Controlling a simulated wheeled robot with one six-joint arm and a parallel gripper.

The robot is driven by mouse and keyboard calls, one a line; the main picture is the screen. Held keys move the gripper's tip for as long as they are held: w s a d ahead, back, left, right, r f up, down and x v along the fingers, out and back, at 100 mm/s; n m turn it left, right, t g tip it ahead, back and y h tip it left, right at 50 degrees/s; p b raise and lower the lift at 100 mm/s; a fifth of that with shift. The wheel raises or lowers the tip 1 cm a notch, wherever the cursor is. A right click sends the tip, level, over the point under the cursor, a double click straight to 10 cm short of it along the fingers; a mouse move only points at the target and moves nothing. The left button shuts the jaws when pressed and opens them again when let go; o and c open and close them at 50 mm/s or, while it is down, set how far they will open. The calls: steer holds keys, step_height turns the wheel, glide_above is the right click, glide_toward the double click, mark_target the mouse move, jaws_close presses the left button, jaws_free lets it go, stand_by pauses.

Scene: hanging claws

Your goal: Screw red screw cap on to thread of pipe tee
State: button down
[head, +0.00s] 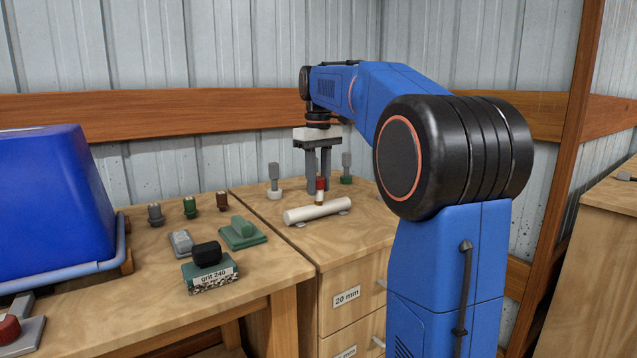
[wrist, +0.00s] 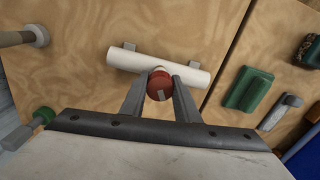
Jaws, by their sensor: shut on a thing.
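The red screw cap (head: 321,183) is between the fingertips of my gripper (head: 319,180), which is shut on it. In the wrist view the cap (wrist: 160,84) shows from above between the two fingers (wrist: 160,92). The white pipe tee (head: 318,211) lies level on the wooden cabinet top, and it also shows in the wrist view (wrist: 190,71).
A grey-handled tool on a white base (head: 274,182) and one on a green base (head: 346,168) stand behind the pipe. Green and grey blocks (head: 242,232), a "grit 240" block (head: 210,274) and a blue bin (head: 55,205) are on the left bench.

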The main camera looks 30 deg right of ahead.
mark_target(319, 178)
steer(key=shift+m, duration=1.3)
steer(key=shift+m, duration=1)
steer(key=c, duration=1.3)
jaws_free()
step_height(319, 178, up, 12)
